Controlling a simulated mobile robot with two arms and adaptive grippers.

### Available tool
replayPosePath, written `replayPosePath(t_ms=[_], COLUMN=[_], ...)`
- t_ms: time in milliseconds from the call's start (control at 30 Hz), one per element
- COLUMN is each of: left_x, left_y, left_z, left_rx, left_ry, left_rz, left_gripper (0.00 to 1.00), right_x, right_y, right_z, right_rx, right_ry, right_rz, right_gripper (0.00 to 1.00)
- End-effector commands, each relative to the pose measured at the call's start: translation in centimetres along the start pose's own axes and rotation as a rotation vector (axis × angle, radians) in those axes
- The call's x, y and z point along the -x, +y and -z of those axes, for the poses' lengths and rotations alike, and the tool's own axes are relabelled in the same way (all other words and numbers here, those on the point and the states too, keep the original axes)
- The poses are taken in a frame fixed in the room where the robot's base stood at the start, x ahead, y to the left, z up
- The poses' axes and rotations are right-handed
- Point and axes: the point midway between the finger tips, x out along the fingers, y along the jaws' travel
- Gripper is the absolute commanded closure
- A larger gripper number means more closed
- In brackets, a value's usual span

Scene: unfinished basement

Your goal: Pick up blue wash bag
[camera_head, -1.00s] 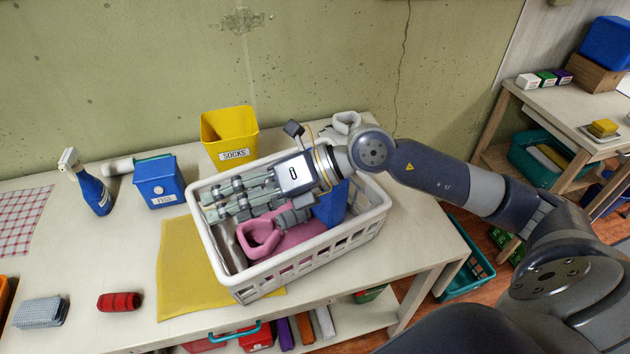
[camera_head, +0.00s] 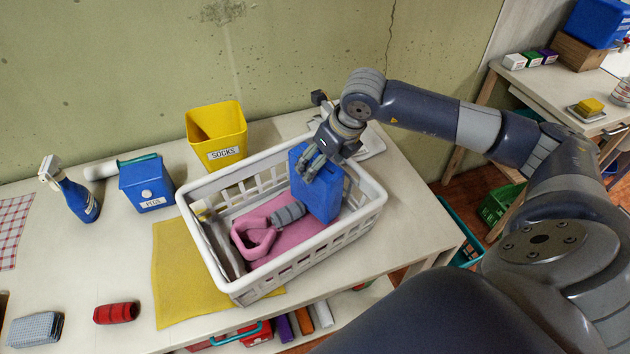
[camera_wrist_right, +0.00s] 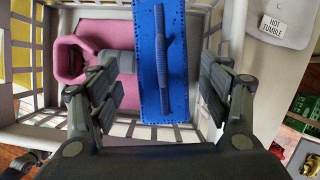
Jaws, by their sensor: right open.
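The blue wash bag (camera_head: 322,196) stands upright at the right end of the white laundry basket (camera_head: 281,281). My right gripper (camera_head: 314,163) is above the bag, pointing down, with its fingers by the bag's upper part. In the right wrist view, the blue bag (camera_wrist_right: 150,55) shows a dark ribbed strip along its top. There my right gripper (camera_wrist_right: 166,76) is open, one finger to each side of the bag, with gaps visible. My left gripper is not in view.
A pink item with a loop (camera_head: 255,240) and a grey roll (camera_head: 289,214) lie in the basket beside the bag. The basket walls surround them. A yellow SOCKS bin (camera_head: 217,130) and a blue PEGS box (camera_head: 146,185) stand behind and left. A yellow cloth (camera_head: 180,275) lies left of the basket.

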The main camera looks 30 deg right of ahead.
Motion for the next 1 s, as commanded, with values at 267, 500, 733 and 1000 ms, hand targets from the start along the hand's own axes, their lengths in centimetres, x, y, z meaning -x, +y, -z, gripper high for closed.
replayPosePath(t_ms=[267,500,733,1000], left_x=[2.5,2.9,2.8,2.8], left_y=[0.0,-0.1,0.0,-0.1], left_z=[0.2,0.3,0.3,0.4], left_rx=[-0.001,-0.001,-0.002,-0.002], left_ry=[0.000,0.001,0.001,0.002], left_rz=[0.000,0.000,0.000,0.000], left_gripper=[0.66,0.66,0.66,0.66], right_x=[-2.8,-5.2,-5.3,-5.3], right_y=[-0.3,-0.3,-0.3,-0.3], right_z=[-0.3,-0.2,-0.1,-0.1], right_rx=[-0.001,0.001,0.002,0.001], right_ry=[0.004,0.000,0.000,0.001], right_rz=[-0.004,-0.002,-0.002,-0.002], right_gripper=[0.28,0.28,0.35,0.84])
